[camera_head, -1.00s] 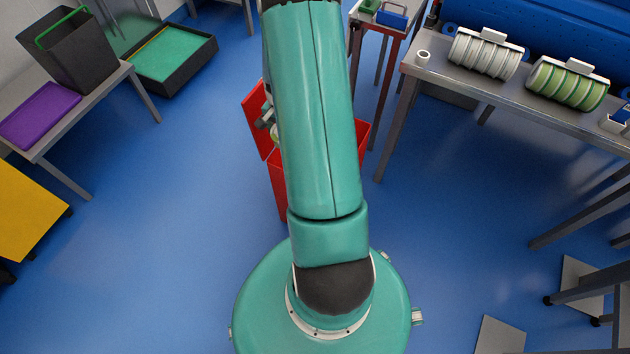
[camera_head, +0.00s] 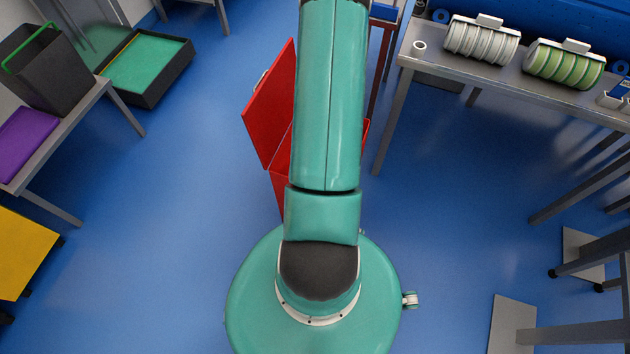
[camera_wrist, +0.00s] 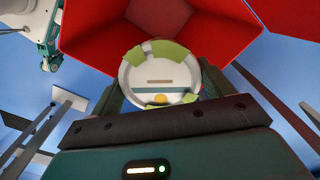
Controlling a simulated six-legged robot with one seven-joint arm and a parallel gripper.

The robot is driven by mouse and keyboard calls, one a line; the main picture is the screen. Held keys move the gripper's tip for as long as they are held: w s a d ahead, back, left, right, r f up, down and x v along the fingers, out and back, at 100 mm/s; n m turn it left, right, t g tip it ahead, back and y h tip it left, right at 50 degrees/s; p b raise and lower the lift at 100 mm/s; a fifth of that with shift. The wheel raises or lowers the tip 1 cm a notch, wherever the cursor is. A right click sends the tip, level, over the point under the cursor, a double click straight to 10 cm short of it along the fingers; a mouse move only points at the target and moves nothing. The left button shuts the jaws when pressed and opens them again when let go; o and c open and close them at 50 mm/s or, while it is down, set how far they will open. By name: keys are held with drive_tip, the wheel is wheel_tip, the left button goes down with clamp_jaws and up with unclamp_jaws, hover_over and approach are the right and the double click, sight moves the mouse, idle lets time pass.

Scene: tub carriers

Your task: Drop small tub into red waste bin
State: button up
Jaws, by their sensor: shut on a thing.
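The small tub (camera_wrist: 158,77) shows in the wrist view as a round white piece with green patches and a yellow spot. It sits between the two fingers of my gripper (camera_wrist: 160,92), which is shut on it. The red waste bin (camera_wrist: 228,32) lies beyond the tub in the wrist view, with its open red inside around and above the tub. In the head view the red waste bin (camera_head: 270,110) stands behind my arm, its lid raised to the left. My arm hides most of the bin, and the gripper and tub are hidden there.
A metal bench (camera_head: 470,75) with white and green ribbed rolls stands at the right. A side table (camera_head: 75,132) with a dark bin (camera_head: 45,70) and a purple tray (camera_head: 22,138) stands at the left. Blue floor (camera_head: 180,190) is clear left of the red bin.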

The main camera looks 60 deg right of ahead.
drive_tip(key=shift+s+d+f, duration=0.1)
drive_tip(key=shift+d, duration=0.2)
drive_tip(key=shift+w+f, duration=0.2)
drive_tip(key=shift+w, duration=0.1)
drive_tip(key=shift+s+a+f, duration=0.1)
drive_tip(key=shift+s+f, duration=0.2)
drive_tip(key=shift+f, duration=2.45)
drive_tip(key=o, duration=1.1)
drive_tip(key=shift+o, duration=0.2)
wheel_tip(320, 180, up, 14)
drive_tip(key=shift+f, duration=0.1)
